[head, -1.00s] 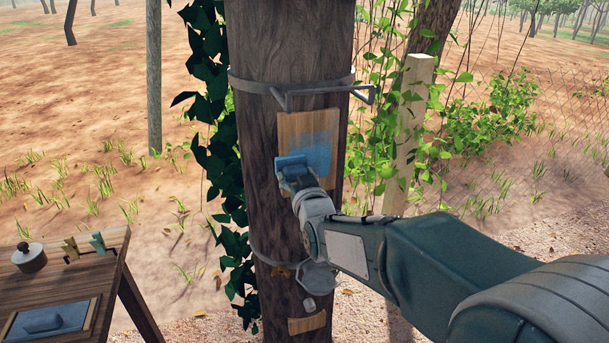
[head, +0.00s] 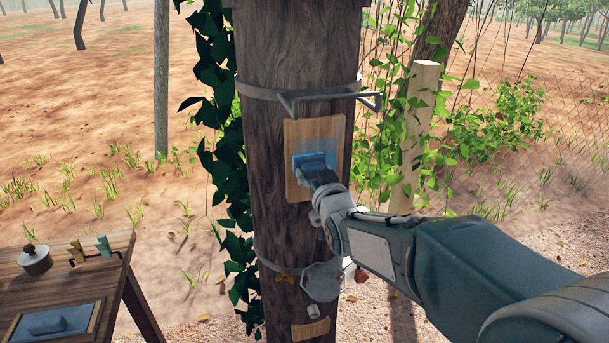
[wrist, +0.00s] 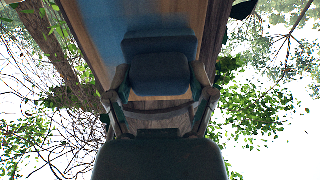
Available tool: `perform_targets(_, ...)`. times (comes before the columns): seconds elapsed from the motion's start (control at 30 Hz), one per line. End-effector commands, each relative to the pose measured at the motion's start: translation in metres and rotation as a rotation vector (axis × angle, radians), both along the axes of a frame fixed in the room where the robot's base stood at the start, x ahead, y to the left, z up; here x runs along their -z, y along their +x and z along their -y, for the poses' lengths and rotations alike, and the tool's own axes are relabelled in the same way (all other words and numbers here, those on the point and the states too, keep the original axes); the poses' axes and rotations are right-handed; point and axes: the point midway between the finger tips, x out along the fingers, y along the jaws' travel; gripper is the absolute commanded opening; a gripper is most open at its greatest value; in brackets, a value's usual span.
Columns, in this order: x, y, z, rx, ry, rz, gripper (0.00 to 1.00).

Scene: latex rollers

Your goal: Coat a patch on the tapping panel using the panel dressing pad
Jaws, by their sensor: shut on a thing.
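The tapping panel (head: 329,129) is a light wooden board on the dark trunk, with a blue coated area (head: 298,154) on it. The blue panel dressing pad (head: 314,160) lies against the panel's middle. My gripper (head: 324,178) is shut on the pad from below right. In the wrist view the pad (wrist: 160,45) sits between the fingers of my gripper (wrist: 160,95), in front of the panel (wrist: 98,22), where blue coating shows beside it. The pad and my gripper hide part of the coated area.
A metal bracket (head: 330,95) juts from the trunk above the panel. A grey cup (head: 322,283) hangs below it. A wooden stand (head: 85,278) at lower left holds a lidded pot (head: 35,261), clips and a blue tray (head: 58,322). A pale post (head: 413,135) stands at right.

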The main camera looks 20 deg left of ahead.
Motion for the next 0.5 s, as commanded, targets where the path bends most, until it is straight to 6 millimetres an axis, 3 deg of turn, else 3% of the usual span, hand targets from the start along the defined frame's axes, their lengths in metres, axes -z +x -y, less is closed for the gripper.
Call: perform_targets(0.5,0.000,0.015,0.027,0.003,0.001,0.001,0.15)
